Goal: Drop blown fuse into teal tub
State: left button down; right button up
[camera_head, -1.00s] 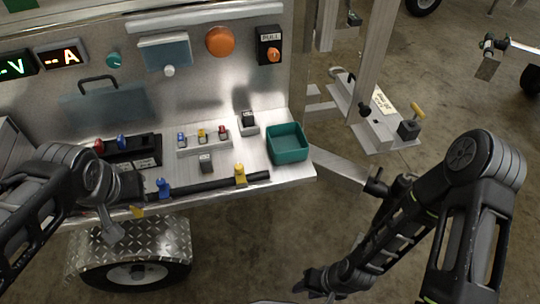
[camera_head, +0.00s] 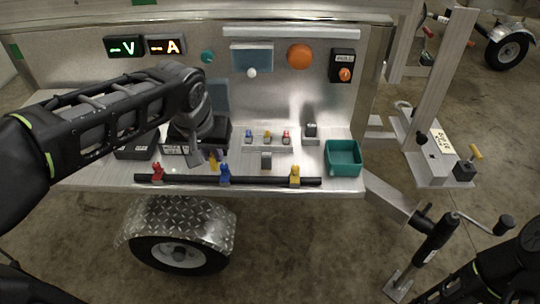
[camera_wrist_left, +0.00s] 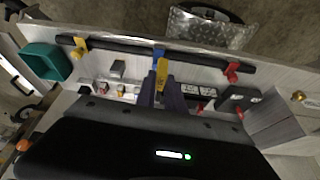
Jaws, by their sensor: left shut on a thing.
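My left gripper (camera_head: 213,156) points down over the shelf, just behind the black bar. It is shut on a small yellow piece, which I take to be the blown fuse (camera_head: 213,164). In the left wrist view the yellow fuse (camera_wrist_left: 162,72) sticks out between the dark fingertips, with the bar's blue clip behind it. The teal tub (camera_head: 344,170) stands open at the shelf's right end, well to the right of the gripper. It also shows at the left of the left wrist view (camera_wrist_left: 42,62); no contents can be made out. My right gripper is out of view.
The black bar (camera_head: 262,181) along the shelf's front carries red (camera_head: 158,173), blue (camera_head: 225,174) and yellow (camera_head: 295,176) clips. A rack (camera_head: 267,145) with blue, yellow and red pieces stands between gripper and tub. A grey block (camera_head: 266,160) sits before it.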

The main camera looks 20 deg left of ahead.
pick_arm(q)
jog(key=w+d+f+m+h, duration=0.1)
jog(key=w+d+f, duration=0.3)
jog(key=w+d, duration=0.7)
jog(key=shift+d+f+m, duration=0.15)
jog(key=shift+f+m, duration=0.05)
jog(key=shift+m, duration=0.7)
jog(key=shift+r, duration=0.1)
